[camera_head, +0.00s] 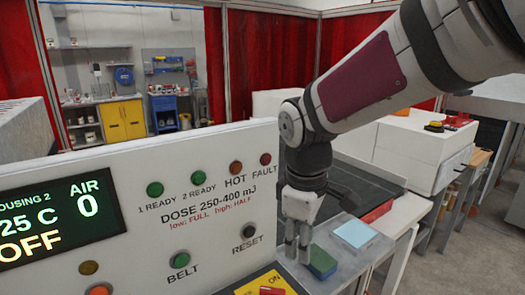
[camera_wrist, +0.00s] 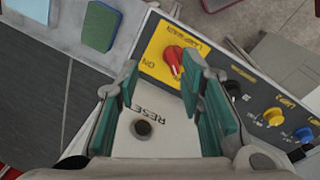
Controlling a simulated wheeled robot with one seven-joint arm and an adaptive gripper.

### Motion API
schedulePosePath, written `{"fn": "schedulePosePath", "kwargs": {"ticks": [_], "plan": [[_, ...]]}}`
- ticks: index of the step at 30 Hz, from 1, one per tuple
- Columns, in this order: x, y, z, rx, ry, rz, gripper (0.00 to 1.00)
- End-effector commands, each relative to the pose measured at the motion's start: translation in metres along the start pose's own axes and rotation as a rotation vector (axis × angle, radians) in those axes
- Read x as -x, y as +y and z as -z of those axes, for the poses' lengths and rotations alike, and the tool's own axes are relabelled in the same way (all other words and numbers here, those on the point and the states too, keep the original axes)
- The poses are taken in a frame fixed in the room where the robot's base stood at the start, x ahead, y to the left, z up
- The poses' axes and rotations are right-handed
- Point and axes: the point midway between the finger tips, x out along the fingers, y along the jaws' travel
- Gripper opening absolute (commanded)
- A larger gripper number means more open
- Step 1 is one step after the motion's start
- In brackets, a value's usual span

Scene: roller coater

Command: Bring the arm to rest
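My gripper (camera_head: 298,242) hangs pointing down from my arm, in front of the white control panel (camera_head: 150,262) and just right of the RESET button (camera_head: 249,231). In the wrist view, the fingers of my gripper (camera_wrist: 161,62) are apart with nothing between them, so it is open and empty. The panel with the RESET button (camera_wrist: 143,128) and a red rotary switch (camera_wrist: 173,56) on a yellow plate lie beyond the fingers. In the head view, part of the red switch (camera_head: 271,290) shows at the bottom edge.
A green-and-blue block (camera_head: 321,262) lies close right of my gripper, with a light blue block (camera_head: 355,234) beyond it on the grey ledge. Yellow (camera_wrist: 273,117) and blue (camera_wrist: 302,135) knobs sit on a dark panel. A red curtain (camera_head: 265,55) hangs behind.

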Motion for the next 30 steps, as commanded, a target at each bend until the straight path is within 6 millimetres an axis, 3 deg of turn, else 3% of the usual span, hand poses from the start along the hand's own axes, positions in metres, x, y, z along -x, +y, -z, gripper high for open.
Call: {"fn": "schedulePosePath", "kwargs": {"ticks": [6,15,21,30], "plan": [[0.039,-0.007,-0.062,-0.354,0.062,-0.112,0.35],[0.064,-0.036,-0.134,-0.824,0.237,-0.173,0.35],[0.065,-0.053,-0.158,-1.018,0.336,-0.161,0.35],[0.065,-0.058,-0.164,-1.073,0.364,-0.151,0.35]]}}
